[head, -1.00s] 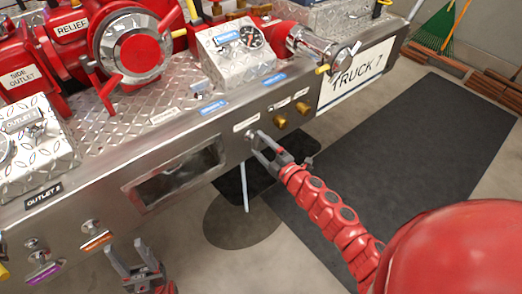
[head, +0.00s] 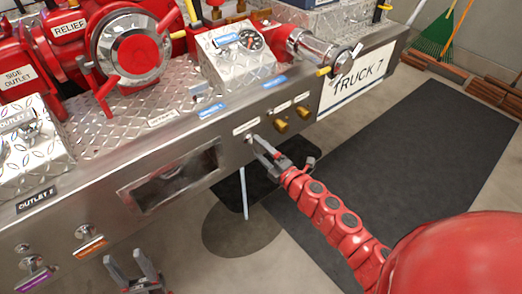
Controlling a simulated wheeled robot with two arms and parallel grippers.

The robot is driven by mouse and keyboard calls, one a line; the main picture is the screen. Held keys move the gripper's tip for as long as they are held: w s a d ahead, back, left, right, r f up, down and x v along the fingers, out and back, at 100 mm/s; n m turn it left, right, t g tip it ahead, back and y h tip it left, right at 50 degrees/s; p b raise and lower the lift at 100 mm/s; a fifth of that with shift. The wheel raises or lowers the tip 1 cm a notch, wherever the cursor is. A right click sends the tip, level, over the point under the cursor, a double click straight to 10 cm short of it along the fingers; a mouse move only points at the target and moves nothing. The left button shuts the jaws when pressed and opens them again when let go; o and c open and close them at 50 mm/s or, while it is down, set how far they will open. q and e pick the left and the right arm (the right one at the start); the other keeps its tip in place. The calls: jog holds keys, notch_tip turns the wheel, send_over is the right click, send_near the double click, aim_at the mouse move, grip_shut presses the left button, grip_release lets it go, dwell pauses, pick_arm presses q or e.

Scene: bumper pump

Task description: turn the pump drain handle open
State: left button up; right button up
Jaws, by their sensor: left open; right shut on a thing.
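The pump drain handle (head: 250,138) is a small metal fitting on the front face of the bumper panel, below a white label. My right gripper (head: 262,150) is shut on it, and the fingers hide most of the handle. How far the handle is turned is too small to tell. My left gripper (head: 136,264) is open and empty at the bottom of the view, in front of and below the panel, apart from it.
The steel bumper (head: 90,205) has a dark rectangular opening (head: 175,175). Two brass knobs (head: 281,126) sit right of the drain handle. Orange (head: 90,246) and purple (head: 38,279) tagged pulls are at lower left. A dark mat (head: 400,150) covers the floor at right.

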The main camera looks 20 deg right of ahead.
jog(key=o, duration=1.2)
jog(key=shift+p+v, duration=1.7)
jog(key=shift+v, duration=7)
jog(key=shift+a, duration=0.1)
